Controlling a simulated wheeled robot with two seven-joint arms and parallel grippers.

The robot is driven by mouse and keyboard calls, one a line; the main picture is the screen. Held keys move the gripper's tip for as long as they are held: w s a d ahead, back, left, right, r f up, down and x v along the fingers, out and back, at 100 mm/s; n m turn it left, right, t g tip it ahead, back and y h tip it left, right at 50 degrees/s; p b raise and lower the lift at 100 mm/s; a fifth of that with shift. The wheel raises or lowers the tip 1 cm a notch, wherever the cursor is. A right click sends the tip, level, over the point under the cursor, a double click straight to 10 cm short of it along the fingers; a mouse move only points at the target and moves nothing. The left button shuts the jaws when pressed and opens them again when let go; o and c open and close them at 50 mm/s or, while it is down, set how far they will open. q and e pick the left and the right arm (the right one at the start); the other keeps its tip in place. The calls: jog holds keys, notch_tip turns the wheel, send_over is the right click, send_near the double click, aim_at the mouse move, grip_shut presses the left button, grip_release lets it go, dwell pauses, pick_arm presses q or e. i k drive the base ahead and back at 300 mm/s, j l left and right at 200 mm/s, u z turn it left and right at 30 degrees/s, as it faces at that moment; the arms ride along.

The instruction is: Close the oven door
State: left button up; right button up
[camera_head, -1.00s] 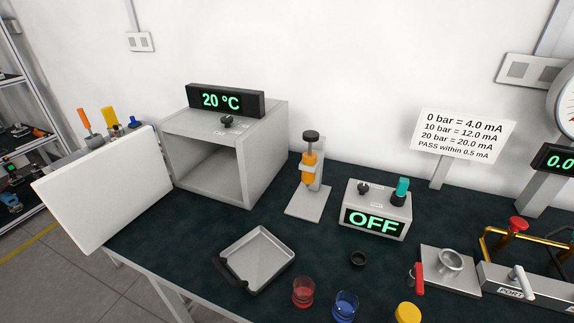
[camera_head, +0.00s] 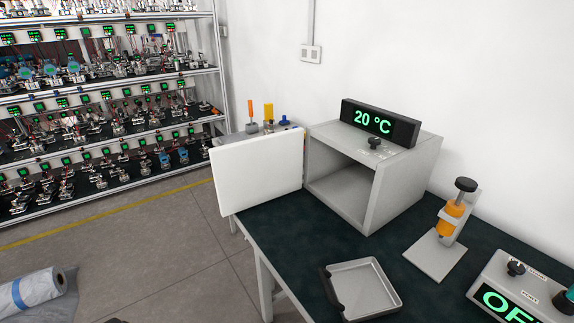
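The oven (camera_head: 402,186) is a grey box on the dark bench, with its front open and its inside empty as far as I can see. A black display (camera_head: 379,122) on its top reads 20 °C. The oven door (camera_head: 258,172) is a white panel swung wide open to the left of the oven, its left part reaching out past the bench's edge. Neither of my grippers shows in the head view.
A grey tray (camera_head: 363,286) with a black handle lies on the bench in front of the oven. An orange and black device (camera_head: 449,222) on a stand and a box with a green display (camera_head: 508,297) stand to the right. Shelves (camera_head: 100,110) fill the back left, with open floor before them.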

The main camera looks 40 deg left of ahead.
aim_at(248, 173)
jog(key=j+z, duration=0.5)
jog(key=j, duration=0.15)
jog(key=j+z, duration=0.45)
jog(key=j, duration=0.75)
jog(key=k+j+z, duration=0.1)
jog(key=j, duration=0.35)
jog(key=k+j, duration=0.1)
jog(key=j, duration=0.4)
jog(key=k+j, duration=0.1)
jog(key=j, duration=0.4)
jog(key=k+j+z, duration=0.1)
jog(key=j, duration=0.35)
jog(key=k+j, duration=0.1)
jog(key=j, duration=0.4)
